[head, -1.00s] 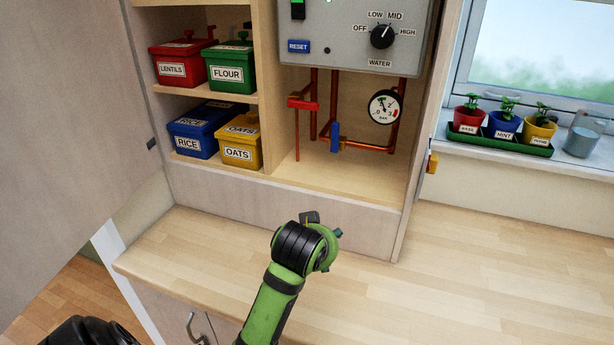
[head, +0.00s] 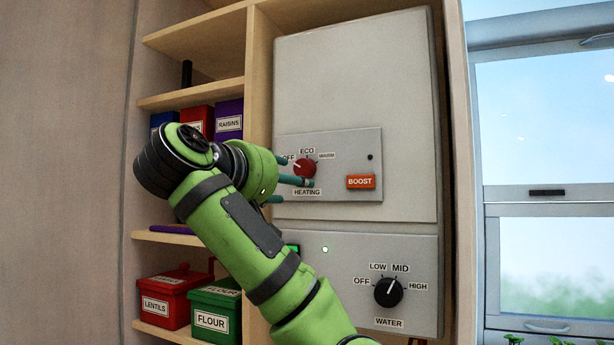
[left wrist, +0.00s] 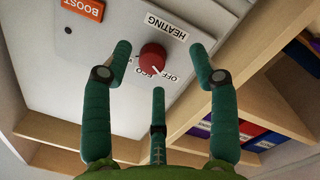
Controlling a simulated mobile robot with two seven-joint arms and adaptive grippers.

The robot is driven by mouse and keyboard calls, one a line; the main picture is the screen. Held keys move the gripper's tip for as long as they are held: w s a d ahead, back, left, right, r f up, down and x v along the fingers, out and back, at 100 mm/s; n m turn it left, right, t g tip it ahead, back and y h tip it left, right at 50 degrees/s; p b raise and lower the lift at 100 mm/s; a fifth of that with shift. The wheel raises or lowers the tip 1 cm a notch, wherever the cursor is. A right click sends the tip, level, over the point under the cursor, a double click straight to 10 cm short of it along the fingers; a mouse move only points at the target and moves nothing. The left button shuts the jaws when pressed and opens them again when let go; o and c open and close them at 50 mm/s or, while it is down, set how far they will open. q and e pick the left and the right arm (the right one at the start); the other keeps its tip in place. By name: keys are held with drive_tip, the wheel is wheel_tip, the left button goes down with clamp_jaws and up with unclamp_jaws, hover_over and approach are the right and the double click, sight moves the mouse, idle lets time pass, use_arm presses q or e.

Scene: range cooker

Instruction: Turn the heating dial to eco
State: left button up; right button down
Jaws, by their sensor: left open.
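The red heating dial (head: 304,169) is on the grey panel of the boiler, with OFF at its left, ECO above and a further label at its right. Its white pointer mark looks turned toward the OFF side. In the left wrist view the dial (left wrist: 153,58) appears upside down, its mark near the ECO and OFF labels. My left gripper (head: 290,181) is in front of the panel. Its three teal fingers (left wrist: 160,60) are spread open around the dial in the wrist view, with visible gaps. Contact is not visible. My right gripper is out of view.
An orange BOOST button (head: 360,182) is right of the dial. The black water dial (head: 388,291) is on the lower panel. Wooden shelves with labelled boxes, including the green FLOUR box (head: 215,312), stand left. A window (head: 545,130) is at the right.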

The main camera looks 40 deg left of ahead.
sight(300, 168)
use_arm(q)
drive_tip(key=shift+t, duration=0.4)
drive_tip(key=w+r+p, duration=0.1)
drive_tip(key=w+p, duration=0.1)
drive_tip(key=w+a+r+p, duration=0.1)
drive_tip(key=w+r+p, duration=0.1)
drive_tip(key=shift+a, duration=0.15)
drive_tip(key=shift+w+a+f+p, duration=0.2)
drive_tip(key=shift+w+p, duration=0.3)
drive_tip(key=shift+w, duration=0.05)
drive_tip(key=shift+s, duration=0.1)
drive_tip(key=c, duration=1.2)
